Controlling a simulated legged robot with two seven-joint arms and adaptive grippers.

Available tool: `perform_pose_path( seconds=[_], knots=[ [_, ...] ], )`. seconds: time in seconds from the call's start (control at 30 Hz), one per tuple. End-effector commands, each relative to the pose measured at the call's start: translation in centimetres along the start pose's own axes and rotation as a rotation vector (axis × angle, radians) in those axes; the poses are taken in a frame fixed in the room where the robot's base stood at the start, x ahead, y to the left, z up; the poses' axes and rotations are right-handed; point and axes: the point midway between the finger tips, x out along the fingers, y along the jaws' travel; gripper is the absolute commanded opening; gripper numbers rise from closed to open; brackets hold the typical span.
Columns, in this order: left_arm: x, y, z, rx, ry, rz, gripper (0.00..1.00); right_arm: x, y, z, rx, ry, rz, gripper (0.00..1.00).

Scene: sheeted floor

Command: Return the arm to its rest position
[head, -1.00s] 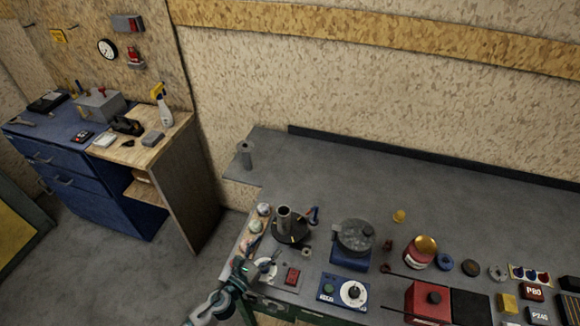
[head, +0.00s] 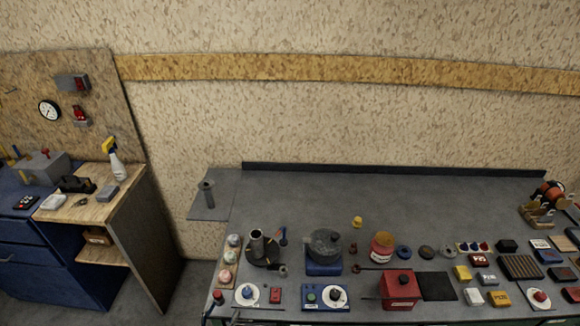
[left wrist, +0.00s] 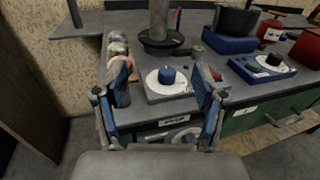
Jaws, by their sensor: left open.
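My left gripper (left wrist: 163,92) shows in the left wrist view with its two blue-and-grey fingers spread wide and nothing between them. In the head view only a small dark part of it (head: 212,304) shows at the bench's front left edge. A blue knob on a white dial (left wrist: 167,78) appears beyond and between the fingertips, apart from them; the same dial (head: 247,294) is at the bench's front left corner in the head view. My right gripper is in neither view.
A grey workbench (head: 330,190) runs along the wall, its back half mostly clear. A round dark stand with a post (head: 257,245), a pot on a blue base (head: 325,245) and a red box (head: 399,288) crowd the front. A blue cabinet (head: 50,255) stands left, beyond a floor gap.

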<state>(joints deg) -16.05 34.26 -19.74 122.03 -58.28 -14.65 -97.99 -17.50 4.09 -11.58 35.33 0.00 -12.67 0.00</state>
Motion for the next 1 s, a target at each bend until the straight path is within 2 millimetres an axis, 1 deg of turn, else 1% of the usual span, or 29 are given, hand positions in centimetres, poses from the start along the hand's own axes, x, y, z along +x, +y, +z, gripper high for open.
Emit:
perform_pose_path(
  seconds=[0.03,0.07,0.27,0.37,0.47,0.53,0.67,0.7,0.77,0.83,0.9,1.0],
  knots=[
    [0.0,-0.1,0.0,0.0,0.0,-0.001,0.71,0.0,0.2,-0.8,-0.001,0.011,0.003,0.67],
    [0.0,0.1,0.1,-0.041,0.001,0.018,0.71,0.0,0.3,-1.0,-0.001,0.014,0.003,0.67],
    [-0.8,1.8,-0.1,-0.343,0.011,0.156,0.71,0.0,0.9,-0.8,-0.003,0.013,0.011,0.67],
    [-1.5,2.9,-0.7,-0.531,0.015,0.242,0.71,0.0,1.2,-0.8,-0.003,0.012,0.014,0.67],
    [-2.5,4.1,-1.5,-0.757,0.016,0.351,0.71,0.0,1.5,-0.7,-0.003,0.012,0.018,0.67],
    [-3.5,4.7,-2.4,-0.938,0.015,0.439,0.71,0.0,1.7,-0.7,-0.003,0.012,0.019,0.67],
    [-5.9,5.3,-4.7,-1.306,0.006,0.64,0.71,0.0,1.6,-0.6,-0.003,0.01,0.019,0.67],
    [-6.8,5.2,-5.5,-1.426,0.0,0.71,0.71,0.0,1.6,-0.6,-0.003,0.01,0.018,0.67],
    [-8.3,4.9,-6.8,-1.61,-0.013,0.827,0.71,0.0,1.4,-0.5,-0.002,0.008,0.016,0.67],
    [-10.2,4.1,-8.4,-1.817,-0.03,0.972,0.71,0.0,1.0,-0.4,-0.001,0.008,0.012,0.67],
    [-12.2,3.0,-9.8,-2.003,-0.053,1.124,0.71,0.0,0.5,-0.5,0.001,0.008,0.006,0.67],
    [-14.9,0.9,-11.3,-2.225,-0.091,1.343,0.71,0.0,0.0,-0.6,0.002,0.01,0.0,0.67]
  ],
)
